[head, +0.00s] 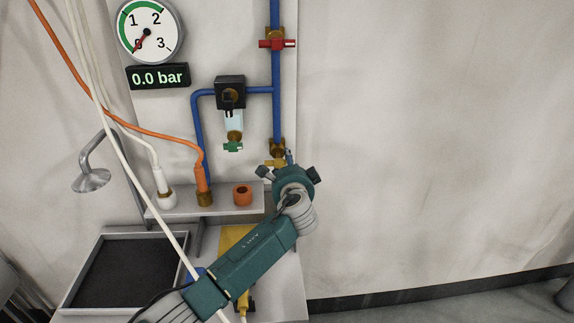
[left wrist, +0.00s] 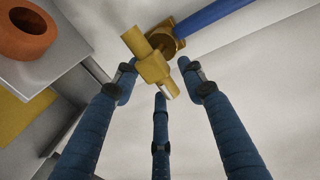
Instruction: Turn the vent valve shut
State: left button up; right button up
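A brass valve with a yellow handle (head: 275,163) sits at the lower end of the blue pipe on the wall; I take it for the vent valve, though no label is readable. In the left wrist view its yellow handle (left wrist: 153,62) lies just ahead of my fingertips, slanting across the picture. My left gripper (head: 289,168) is at this valve and partly hides it in the head view. In the left wrist view the left gripper (left wrist: 160,85) has its three blue fingers spread and empty; I cannot tell whether any finger touches the handle. My right gripper is not in view.
A red-handled valve (head: 277,43) is higher on the blue pipe, and a green-handled valve (head: 233,146) is below the filter. A gauge (head: 149,32) reads near 0, its display (head: 158,77) 0.0 bar. A shelf (head: 225,207) carries an orange socket (head: 242,194). The right wall is clear.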

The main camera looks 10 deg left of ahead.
pick_arm(q)
jog(key=v, duration=1.2)
